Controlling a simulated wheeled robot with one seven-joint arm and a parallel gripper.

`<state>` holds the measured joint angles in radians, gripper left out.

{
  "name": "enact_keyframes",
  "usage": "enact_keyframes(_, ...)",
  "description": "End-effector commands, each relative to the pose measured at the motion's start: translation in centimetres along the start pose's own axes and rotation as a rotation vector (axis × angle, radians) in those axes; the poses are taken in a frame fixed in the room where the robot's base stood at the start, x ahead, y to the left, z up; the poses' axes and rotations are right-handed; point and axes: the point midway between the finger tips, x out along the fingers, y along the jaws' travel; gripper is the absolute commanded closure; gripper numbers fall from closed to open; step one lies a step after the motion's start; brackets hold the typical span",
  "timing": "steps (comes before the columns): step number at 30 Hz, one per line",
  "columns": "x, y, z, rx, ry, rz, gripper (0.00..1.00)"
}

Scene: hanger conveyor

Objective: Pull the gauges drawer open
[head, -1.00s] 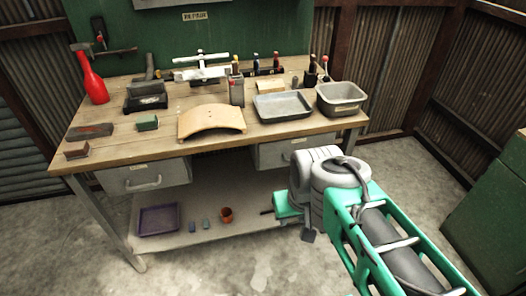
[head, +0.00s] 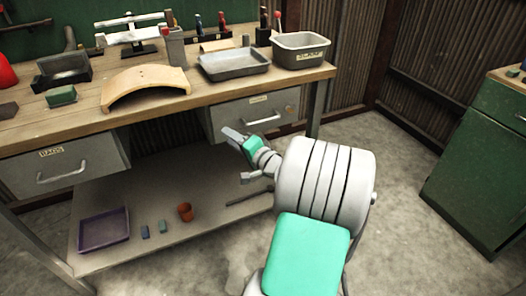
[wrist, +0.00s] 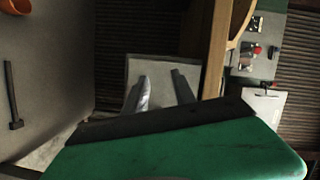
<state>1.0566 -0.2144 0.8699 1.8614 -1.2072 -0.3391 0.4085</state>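Two grey drawers hang under the workbench, both shut. The left drawer (head: 25,172) has a label and a bar handle (head: 62,173). My gripper (head: 236,155) is in front of the right drawer, its fingers apart and nothing seen between them. In the wrist view, the two fingers (wrist: 161,88) point at a grey panel (wrist: 140,68) that looks like the drawer front. Contact with the handle cannot be told.
The wooden benchtop (head: 215,94) lies above the drawers and carries a tray (head: 233,65), a bin (head: 300,50) and a curved wooden piece (head: 145,85). The lower shelf (head: 150,255) holds a purple tray (head: 103,230) and an orange cup (head: 185,211). A green cabinet (head: 475,170) stands at right.

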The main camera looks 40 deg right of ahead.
Motion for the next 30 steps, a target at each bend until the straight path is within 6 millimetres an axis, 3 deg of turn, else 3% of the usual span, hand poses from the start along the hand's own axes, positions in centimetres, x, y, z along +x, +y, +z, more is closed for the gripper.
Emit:
enact_keyframes(1,-1.9,4.0,-3.1,0.101,0.125,-0.065,0.68)
enact_keyframes(3,-4.5,5.2,-6.8,0.203,0.253,-0.15,0.68)
enact_keyframes(6,-6.5,5.4,-9.3,0.271,0.34,-0.215,0.68)
enact_keyframes(10,-5.9,4.7,-10.3,0.284,0.353,-0.227,0.68)
enact_keyframes(21,-0.2,3.9,-12.4,0.279,0.352,-0.224,0.68)
enact_keyframes(30,0.2,3.7,-12.6,0.278,0.353,-0.224,0.69)
